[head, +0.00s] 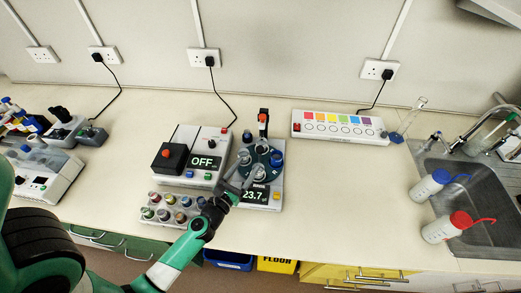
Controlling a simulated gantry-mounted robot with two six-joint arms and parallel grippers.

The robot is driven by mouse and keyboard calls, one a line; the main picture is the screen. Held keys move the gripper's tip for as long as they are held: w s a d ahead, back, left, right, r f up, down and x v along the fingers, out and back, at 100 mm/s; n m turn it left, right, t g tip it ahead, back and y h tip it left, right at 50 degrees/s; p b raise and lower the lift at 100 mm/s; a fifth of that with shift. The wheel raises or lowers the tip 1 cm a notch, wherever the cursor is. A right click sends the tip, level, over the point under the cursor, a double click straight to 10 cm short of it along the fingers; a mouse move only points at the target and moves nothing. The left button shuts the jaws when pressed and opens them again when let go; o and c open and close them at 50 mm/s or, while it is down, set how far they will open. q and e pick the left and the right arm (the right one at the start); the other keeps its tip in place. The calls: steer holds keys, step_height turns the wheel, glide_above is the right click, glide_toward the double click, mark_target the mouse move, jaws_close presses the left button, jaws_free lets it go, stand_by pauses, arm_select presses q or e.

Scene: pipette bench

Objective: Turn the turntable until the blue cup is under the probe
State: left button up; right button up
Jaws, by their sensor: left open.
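The dark round turntable (262,164) sits on a grey device with a display reading about 23.7. The blue cup (277,158) stands on the turntable's right side. Other small cups stand on the turntable, partly hard to make out. My left gripper (243,182) is open at the turntable's front left edge; I cannot tell whether it touches. My right gripper is out of view.
A rack of small jars (172,207) is in front of that box. A strip with coloured squares (338,126) lies behind on the right. The bench right of the turntable is clear up to the sink.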

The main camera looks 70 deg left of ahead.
mark_target(258, 152)
arm_select(q)
steer(key=x, duration=0.9)
steer(key=shift+w, duration=0.15)
jaws_close()
stand_by(1.0)
